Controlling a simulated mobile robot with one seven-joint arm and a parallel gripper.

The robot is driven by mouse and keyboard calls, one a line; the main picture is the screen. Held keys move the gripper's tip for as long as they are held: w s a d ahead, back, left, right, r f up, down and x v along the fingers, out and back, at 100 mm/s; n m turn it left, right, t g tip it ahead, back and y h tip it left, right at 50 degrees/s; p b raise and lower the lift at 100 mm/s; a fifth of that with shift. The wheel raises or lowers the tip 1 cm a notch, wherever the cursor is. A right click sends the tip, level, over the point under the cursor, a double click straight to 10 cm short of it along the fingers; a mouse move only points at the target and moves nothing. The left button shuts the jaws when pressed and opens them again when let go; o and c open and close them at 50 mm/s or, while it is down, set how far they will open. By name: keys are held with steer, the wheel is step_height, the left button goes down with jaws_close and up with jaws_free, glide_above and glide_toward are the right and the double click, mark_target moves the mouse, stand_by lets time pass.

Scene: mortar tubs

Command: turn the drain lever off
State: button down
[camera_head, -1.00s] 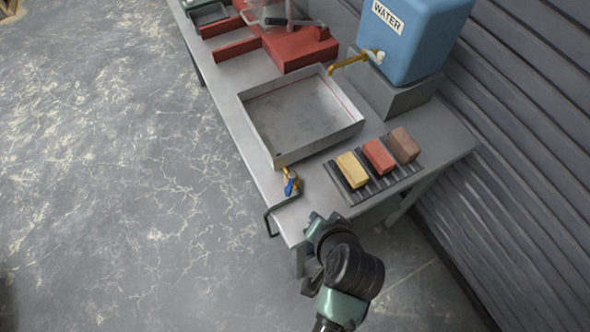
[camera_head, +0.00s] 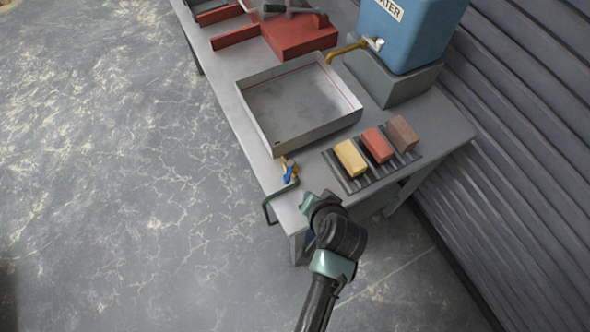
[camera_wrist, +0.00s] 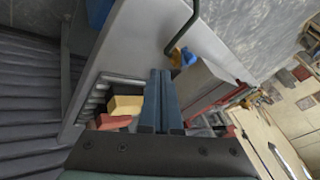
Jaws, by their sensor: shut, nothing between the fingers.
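The drain valve has a blue lever (camera_head: 289,178) on a brass body (camera_head: 286,160), at the near left corner of the metal tray (camera_head: 300,104). The lever also shows in the wrist view (camera_wrist: 188,57), beyond my fingers and a little right of them. My gripper (camera_wrist: 161,75) is shut and empty, its two fingers side by side. In the head view my arm's end (camera_head: 308,201) is at the near end of the bench, just below and right of the valve, and apart from the lever.
A ribbed rack (camera_head: 347,181) with yellow, red and brown blocks lies right of the valve. A bent dark rail (camera_head: 268,209) sticks out at the bench's left edge. A blue water tank (camera_head: 413,38) with a brass tap stands behind. The floor on the left is clear.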

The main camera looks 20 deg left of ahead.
mark_target(289, 170)
steer(key=x, duration=0.4)
steer(key=shift+w, duration=0.1)
steer(key=shift+w+a+p, duration=0.2)
steer(key=shift+a+p, duration=0.25)
steer(key=shift+a, duration=0.55)
steer(key=shift+w+a+p, duration=0.2)
steer(key=shift+a+p, duration=0.25)
steer(key=shift+a, duration=0.55)
